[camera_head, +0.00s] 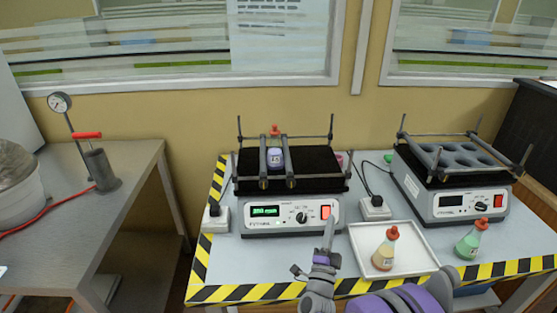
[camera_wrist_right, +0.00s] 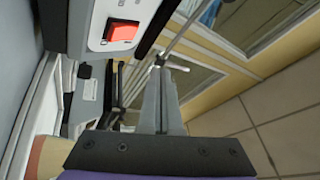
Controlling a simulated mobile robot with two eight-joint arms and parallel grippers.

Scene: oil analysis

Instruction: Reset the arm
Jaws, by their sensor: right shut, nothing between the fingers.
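My right gripper (camera_head: 330,222) reaches up from the bottom of the head view, with its fingers together and nothing between them. Its tip is just below and in front of the red switch (camera_head: 325,212) of the left shaker (camera_head: 262,228); whether it touches cannot be told from the head view. In the right wrist view the closed fingers (camera_wrist_right: 160,80) point past the red switch (camera_wrist_right: 122,32), with a visible gap. The left shaker's display (camera_head: 265,211) is lit green. A purple bottle (camera_head: 275,158) stands between the bars on its black platform. My left gripper is not in view.
A second shaker (camera_head: 455,203) with a dark display stands at the right. A white tray (camera_head: 358,240) holds a bottle of tan liquid (camera_head: 385,252). A green bottle (camera_head: 468,243) stands right of the tray. White sockets (camera_head: 375,208) and cables lie between the shakers.

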